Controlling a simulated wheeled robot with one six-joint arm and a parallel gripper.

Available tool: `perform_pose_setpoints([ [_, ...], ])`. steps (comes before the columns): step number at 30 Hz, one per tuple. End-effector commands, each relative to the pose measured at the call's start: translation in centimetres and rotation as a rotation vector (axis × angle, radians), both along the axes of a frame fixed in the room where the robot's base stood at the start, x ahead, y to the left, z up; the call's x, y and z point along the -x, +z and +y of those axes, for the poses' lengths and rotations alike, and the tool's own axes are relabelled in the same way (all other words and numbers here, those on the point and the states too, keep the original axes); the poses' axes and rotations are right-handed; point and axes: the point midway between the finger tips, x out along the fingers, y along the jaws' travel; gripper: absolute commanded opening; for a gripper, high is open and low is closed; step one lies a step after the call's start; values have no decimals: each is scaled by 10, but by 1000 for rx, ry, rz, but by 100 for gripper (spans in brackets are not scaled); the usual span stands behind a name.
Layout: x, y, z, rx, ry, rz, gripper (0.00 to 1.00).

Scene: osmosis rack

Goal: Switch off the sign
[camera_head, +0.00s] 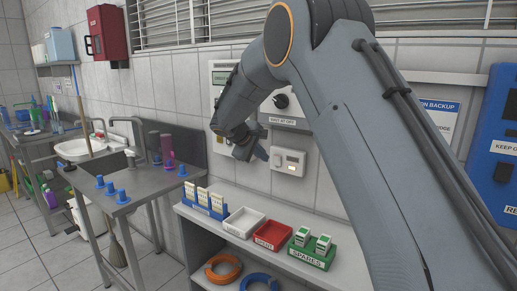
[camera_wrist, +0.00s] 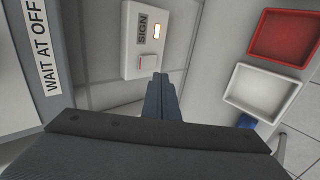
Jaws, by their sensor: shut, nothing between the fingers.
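The sign switch box (camera_head: 289,162) is a small white box on the tiled wall, under the "WAIT AT OFF" panel. My gripper (camera_head: 264,154) is shut and empty, just left of the box in the head view. In the wrist view its fingertips (camera_wrist: 160,77) appear close to the rocker and overlap the box edge. I cannot tell whether they touch it.
The panel with a dark knob (camera_head: 281,101) is above the box. Below, a shelf (camera_head: 330,269) holds a white tray (camera_head: 244,221), a red tray (camera_head: 272,235) and a green spares box (camera_head: 313,252). A blue cabinet (camera_head: 496,150) hangs at right. A sink bench stands left.

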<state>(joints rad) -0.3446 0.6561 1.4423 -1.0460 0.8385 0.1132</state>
Motion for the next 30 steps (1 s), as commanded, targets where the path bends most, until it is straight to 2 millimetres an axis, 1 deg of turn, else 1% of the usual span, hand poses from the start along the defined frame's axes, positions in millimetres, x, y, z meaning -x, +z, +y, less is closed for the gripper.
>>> perform_pose_setpoints([
  [1,-5,-7,-7,1,-4,4,0],
  [5,-19,-23,-18,1,-3,3,0],
  [6,-25,-18,-22,0,-4,0,0],
  [12,-42,-16,-35,-1,-1,1,0],
  [18,-48,-15,-39,-1,-1,0,0],
  [30,-51,-16,-42,-1,-1,0,0],
])
